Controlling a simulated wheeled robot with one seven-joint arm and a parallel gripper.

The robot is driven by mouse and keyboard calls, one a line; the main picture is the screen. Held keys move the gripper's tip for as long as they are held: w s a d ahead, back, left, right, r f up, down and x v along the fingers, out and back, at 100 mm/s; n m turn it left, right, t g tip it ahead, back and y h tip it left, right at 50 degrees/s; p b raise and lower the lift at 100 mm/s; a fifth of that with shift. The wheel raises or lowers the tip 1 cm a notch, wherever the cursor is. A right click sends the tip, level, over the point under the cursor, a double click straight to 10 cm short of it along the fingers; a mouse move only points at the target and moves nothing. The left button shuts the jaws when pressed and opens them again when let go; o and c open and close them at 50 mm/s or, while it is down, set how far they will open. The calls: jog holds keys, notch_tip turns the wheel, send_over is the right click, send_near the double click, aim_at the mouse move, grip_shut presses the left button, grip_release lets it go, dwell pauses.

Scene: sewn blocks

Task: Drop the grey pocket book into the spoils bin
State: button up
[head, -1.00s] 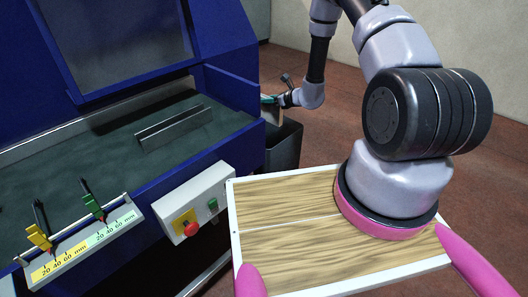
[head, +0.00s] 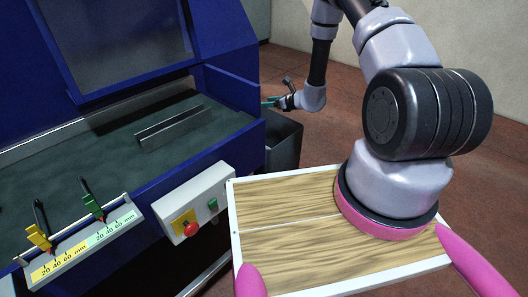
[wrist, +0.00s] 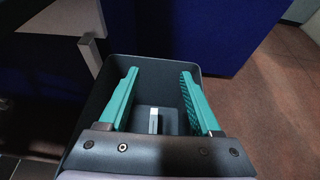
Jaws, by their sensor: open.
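The spoils bin is the dark grey open box (head: 284,143) beside the blue machine. In the wrist view its wall (wrist: 197,72) surrounds the space below my fingers. My gripper (head: 268,101) is over the bin; in the wrist view its two teal fingers (wrist: 158,97) are spread apart with nothing between them. Deep in the bin, a small grey shape with a pale strip (wrist: 153,122) shows between the fingers and appears to be the grey pocket book. Its lower part is hidden by the gripper body.
The blue machine (head: 235,90) stands close to the bin's left, with a control box (head: 196,202) on its front. A wooden board with a white rim (head: 290,250) carries my arm base in front. Red-brown floor (head: 345,130) is free to the right.

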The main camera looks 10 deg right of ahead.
jog(key=v, duration=1)
jog(key=shift+r, duration=0.1)
